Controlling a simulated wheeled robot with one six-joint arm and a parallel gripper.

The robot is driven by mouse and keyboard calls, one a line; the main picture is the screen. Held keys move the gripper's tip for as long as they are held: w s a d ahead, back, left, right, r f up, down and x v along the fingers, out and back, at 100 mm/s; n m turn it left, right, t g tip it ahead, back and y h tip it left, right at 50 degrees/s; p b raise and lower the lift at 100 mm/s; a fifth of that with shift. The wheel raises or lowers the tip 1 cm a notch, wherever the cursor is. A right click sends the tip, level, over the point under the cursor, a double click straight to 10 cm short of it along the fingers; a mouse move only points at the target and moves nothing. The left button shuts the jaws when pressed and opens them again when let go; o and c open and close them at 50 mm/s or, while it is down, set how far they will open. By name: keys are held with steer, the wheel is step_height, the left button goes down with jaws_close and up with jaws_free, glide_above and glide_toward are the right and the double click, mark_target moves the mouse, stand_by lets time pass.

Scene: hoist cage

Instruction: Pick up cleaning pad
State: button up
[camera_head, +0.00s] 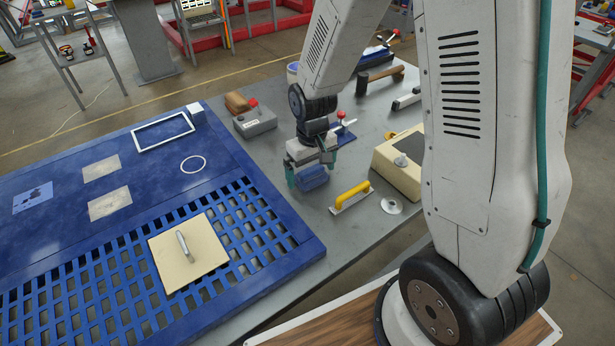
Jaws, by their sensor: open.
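A small blue block (313,179), which looks like the cleaning pad, lies on the grey table just right of the blue panel. My gripper (311,171) points down directly over it. Its teal fingers are open, one on each side of the pad's upper part. I cannot tell whether the fingers touch it. The pad's far side is partly hidden by my gripper.
A yellow-handled trowel (351,196) and a metal disc (391,206) lie close on the right, with a cream box (402,160) beyond. The grey box with a red button (255,121) stands behind left. A blue perforated panel (290,235) fills the left, carrying a cream plate (188,254).

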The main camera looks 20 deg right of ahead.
mark_target(311, 170)
steer(key=shift+f, duration=0.1)
steer(key=c, duration=1)
step_height(311, 170, up, 10)
steer(key=shift+r, duration=0.1)
steer(key=shift+o, duration=1.2)
steer(key=shift+c, duration=0.8)
steer(key=shift+a, duration=0.1)
